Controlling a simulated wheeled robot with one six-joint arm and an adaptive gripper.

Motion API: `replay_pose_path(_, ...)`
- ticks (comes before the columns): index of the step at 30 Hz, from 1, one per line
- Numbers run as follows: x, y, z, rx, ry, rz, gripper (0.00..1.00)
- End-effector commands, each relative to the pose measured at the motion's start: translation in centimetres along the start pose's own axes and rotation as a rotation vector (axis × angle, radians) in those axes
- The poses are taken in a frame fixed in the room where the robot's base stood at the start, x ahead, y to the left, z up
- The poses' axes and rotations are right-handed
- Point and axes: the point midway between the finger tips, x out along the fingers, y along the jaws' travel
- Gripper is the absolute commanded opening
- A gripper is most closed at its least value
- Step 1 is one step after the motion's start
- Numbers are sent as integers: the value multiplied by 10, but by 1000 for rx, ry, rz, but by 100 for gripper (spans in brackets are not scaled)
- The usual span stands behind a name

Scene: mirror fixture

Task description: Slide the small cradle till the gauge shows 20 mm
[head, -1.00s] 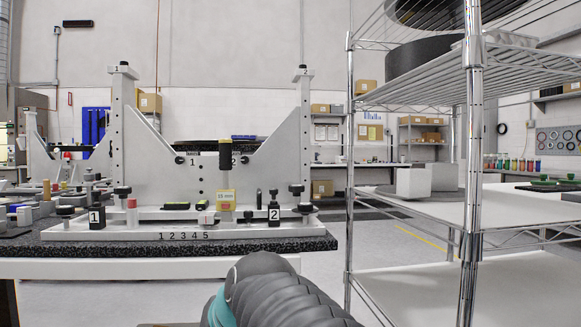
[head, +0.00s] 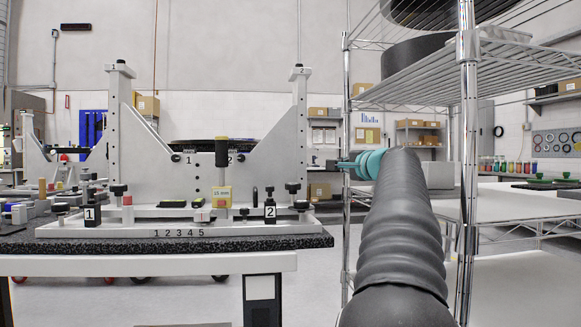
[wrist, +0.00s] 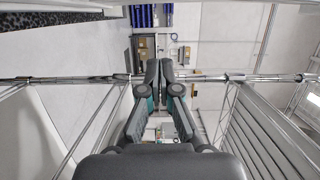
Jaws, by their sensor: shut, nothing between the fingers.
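The mirror fixture (head: 150,150) stands on a dark speckled table top at the left in the head view. A yellow gauge (head: 222,196) with a black-handled upright behind it sits at the fixture's front; its figures are too small to read surely. A small pale block (head: 203,214), possibly the small cradle, sits just left of and below the gauge. My gripper (head: 332,163) is to the right of the fixture, higher than the gauge and apart from it. In the wrist view its fingers (wrist: 160,72) are shut with nothing between them. The fixture's front is not visible there.
A chrome wire rack (head: 467,150) stands at the right, close to my arm; its post also crosses the wrist view (wrist: 225,77). Black knobs and numbered blocks, such as block 2 (head: 270,210), crowd the fixture's base. Open floor lies below the table.

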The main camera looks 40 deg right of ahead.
Motion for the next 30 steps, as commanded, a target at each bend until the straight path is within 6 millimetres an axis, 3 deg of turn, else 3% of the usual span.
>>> replay_pose_path(8, 20, -2, -6, 19, -6, -11, 0)
replay_pose_path(23, 103, -4, -5, 17, -5, -10, 0)
replay_pose_path(30, 108, -3, 25, 16, -6, -11, 0)
